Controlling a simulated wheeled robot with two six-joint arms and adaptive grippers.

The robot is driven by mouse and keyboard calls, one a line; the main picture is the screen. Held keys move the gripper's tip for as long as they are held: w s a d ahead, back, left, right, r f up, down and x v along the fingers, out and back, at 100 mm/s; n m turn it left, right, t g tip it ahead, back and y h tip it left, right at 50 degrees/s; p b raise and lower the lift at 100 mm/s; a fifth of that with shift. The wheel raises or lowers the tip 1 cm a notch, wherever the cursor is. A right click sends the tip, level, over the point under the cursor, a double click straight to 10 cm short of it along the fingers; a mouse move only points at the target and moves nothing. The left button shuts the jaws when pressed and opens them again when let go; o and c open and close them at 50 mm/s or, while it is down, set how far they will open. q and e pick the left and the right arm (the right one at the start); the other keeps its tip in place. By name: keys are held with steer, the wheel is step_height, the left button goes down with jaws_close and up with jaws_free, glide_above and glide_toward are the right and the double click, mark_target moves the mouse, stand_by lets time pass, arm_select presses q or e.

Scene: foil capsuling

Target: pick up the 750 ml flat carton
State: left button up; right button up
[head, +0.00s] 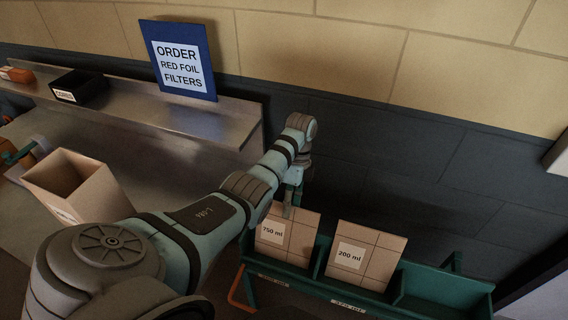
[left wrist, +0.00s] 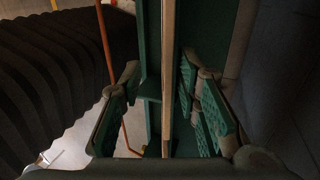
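The 750 ml flat carton (head: 272,247) is a tan sheet with a white label, leaning upright in the left compartment of a green rack (head: 312,268). My left gripper (head: 290,205) reaches down at its top edge in the head view. In the left wrist view, the carton (left wrist: 169,60) shows edge-on as a thin tan strip between the spread fingers of my left gripper (left wrist: 160,115). The left finger is clearly apart from it; the right finger is closer, and I cannot tell whether it touches. My right gripper is not in view.
A 200 ml flat carton (head: 362,256) leans in the adjoining compartment; the right compartment (head: 440,291) looks empty. An open box (head: 85,188) stands on the metal bench at the left. A shelf (head: 190,118) holds a black bin (head: 80,87) and an order sign (head: 180,60).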

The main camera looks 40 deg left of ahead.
mark_target(286, 225)
arm_select(q)
step_height(286, 225, down, 4)
steer(key=shift+s+b, duration=0.15)
steer(key=shift+b, duration=0.15)
steer(key=shift+a+f, duration=0.1)
steer(key=shift+f, duration=0.15)
steer(key=shift+s+r, duration=0.15)
steer(key=shift+s, duration=0.1)
steer(key=shift+c, duration=0.2)
jaws_close()
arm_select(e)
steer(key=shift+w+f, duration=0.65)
arm_select(q)
steer(key=shift+r, duration=0.1)
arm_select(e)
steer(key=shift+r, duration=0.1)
